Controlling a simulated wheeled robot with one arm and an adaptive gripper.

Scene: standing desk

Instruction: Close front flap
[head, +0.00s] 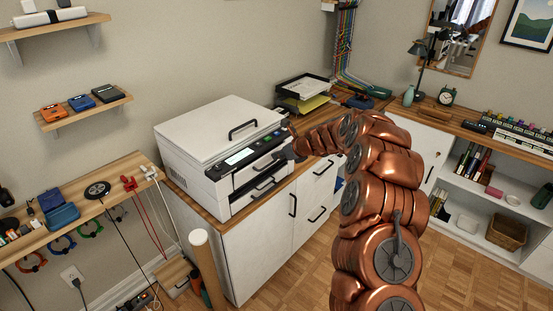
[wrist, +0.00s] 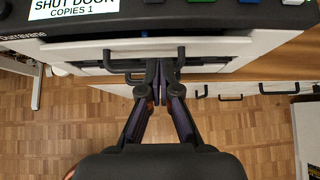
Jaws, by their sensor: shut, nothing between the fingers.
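The white printer (head: 213,152) stands on the wooden-topped cabinet, its lit screen (head: 239,157) facing forward. In the wrist view the screen (wrist: 68,7) reads "SHUT DOOR COPIES 1". The pale front flap (wrist: 85,50) lies below the control panel and has a dark bar handle; how far it stands open I cannot tell. My gripper (wrist: 157,68) is shut and empty, its fingertips at the flap's front beside the handle, and they hide part of it. Whether they touch is unclear. In the head view my gripper (head: 286,153) is at the printer's right front, partly hidden by my arm.
A lower drawer with a handle (head: 264,184) sits under the flap. Cabinet doors with dark handles (head: 293,206) are below. A paper tray (head: 303,88) stands behind the printer at right. A cardboard tube (head: 203,255) leans at the cabinet's left. The floor in front is clear.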

